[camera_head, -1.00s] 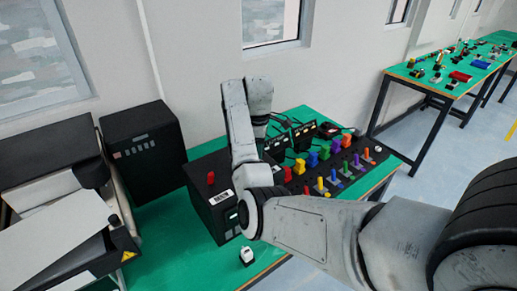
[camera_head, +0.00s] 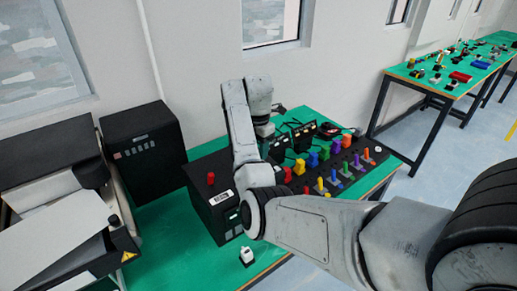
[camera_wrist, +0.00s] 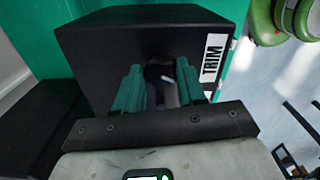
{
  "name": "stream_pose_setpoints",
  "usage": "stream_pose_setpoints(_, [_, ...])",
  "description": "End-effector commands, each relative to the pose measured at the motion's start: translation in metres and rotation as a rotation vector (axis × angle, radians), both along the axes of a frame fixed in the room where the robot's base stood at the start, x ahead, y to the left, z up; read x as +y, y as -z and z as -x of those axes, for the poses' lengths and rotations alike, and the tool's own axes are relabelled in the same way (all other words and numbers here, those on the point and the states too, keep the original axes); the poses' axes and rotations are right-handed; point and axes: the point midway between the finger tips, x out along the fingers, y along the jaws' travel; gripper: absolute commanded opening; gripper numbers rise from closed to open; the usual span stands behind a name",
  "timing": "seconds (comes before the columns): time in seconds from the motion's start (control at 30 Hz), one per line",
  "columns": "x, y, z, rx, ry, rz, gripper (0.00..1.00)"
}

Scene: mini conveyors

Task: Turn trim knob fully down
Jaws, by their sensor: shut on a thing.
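The trim knob (camera_wrist: 155,73) is a dark, rounded knob on the face of a black box (camera_wrist: 100,42) with a white TRIM label (camera_wrist: 212,58) in the wrist view. My gripper (camera_wrist: 161,88) has its two green fingers on either side of the knob, shut on it. The fingers and the dark shade hide most of the knob, and I cannot read its turn position. In the head view my wrist stands over the back of the green table, and my arm hides the fingers and the knob.
Another table (camera_head: 425,88) stands far right.

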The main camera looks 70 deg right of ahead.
Motion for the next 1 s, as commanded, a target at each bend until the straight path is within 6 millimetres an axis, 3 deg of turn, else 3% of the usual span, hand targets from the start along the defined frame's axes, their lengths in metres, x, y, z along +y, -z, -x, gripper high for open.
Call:
stream_pose_setpoints(0.5, [-0.0001,-0.0013,-0.0026,-0.003,-0.384,0.003,0.09])
stream_pose_setpoints(1.0, [-0.0001,-0.0015,-0.0029,-0.003,-0.484,0.003,0.09])
